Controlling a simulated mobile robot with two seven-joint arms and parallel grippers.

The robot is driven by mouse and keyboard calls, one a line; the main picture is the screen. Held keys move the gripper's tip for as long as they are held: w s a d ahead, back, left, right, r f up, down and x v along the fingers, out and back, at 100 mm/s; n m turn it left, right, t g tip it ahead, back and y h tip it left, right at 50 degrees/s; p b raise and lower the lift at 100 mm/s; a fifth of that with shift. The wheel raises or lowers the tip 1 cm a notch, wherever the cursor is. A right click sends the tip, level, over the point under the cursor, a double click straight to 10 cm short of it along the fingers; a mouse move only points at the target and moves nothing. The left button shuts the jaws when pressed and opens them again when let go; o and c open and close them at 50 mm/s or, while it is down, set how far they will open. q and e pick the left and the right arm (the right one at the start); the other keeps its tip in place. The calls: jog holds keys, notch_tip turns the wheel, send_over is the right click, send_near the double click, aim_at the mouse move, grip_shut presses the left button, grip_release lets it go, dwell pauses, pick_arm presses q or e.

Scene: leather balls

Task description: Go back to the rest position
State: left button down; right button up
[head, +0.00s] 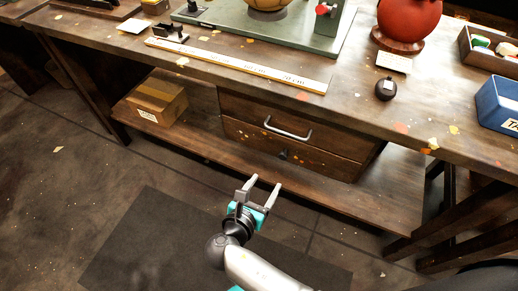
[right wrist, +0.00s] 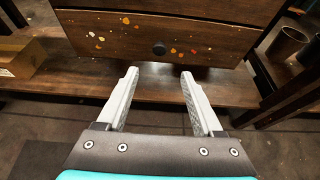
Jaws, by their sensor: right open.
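My right gripper (head: 262,191) is open and empty. In the head view it hangs over the floor in front of the wooden workbench (head: 215,72), below bench-top height. In the right wrist view the two fingers (right wrist: 158,88) are spread apart with nothing between them. They point toward the lower drawer (right wrist: 150,38) with its round dark knob (right wrist: 159,48). The upper drawer (head: 255,112) has a metal bar handle (head: 287,134). Both drawers look shut. My left gripper is not in either view.
On the bench top are a red-brown ball (head: 409,20) on a round stand, a small dark ball (head: 386,89), a blue box (head: 500,103), a wooden ruler (head: 240,66) and a green board (head: 240,30). A cardboard box (head: 157,101) sits on the lower shelf. The floor around my gripper is clear.

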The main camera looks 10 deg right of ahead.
jog(key=s+d+f+m+g+y, duration=0.1)
jog(key=s+d+m+g+y, duration=0.2)
jog(key=s+d+m+g, duration=0.95)
jog(key=s+a+r+m+t+y, duration=0.25)
jog(key=r+m+t+y, duration=0.4)
jog(key=m, duration=0.85)
notch_tip(320, 180, down, 19)
jog(key=g+h, duration=0.2)
jog(key=s+d+f, duration=0.3)
jog(key=s+f, duration=0.3)
jog(key=f, duration=0.1)
jog(key=s+d+f+g, duration=0.1)
jog(key=s+d+f, duration=0.1)
jog(key=s+f, duration=0.3)
notch_tip(320, 180, down, 2)
jog(key=shift+s+d+f+n, duration=0.25)
jog(key=shift+s+d+n, duration=0.1)
jog(key=shift+s+d, duration=0.05)
